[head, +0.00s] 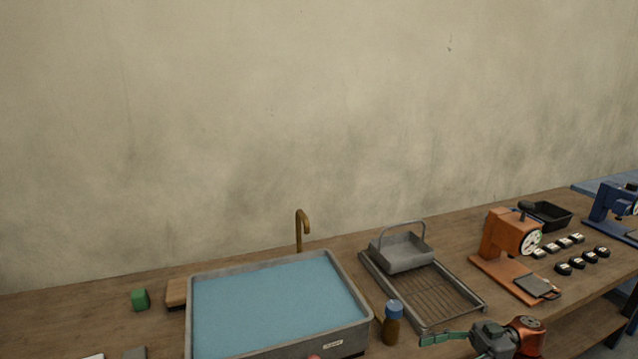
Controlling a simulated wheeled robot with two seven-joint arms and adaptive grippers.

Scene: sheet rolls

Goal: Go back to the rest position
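My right gripper (445,338) shows at the bottom right of the head view, its greenish fingers pointing left. It is over the front part of the bench, just right of a brown bottle with a blue cap (392,325). I see no object in it, but its fingers overlap in this view and I cannot tell how far apart they are. My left gripper is not in view.
A sink of blue water (180,330) with a brass tap (301,228) fills the centre left. A basket (402,252) sits on a wire rack (445,300). Right are an orange press (508,240), black round pieces (580,257) and a black tray (549,214). A green cube (140,299) lies left.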

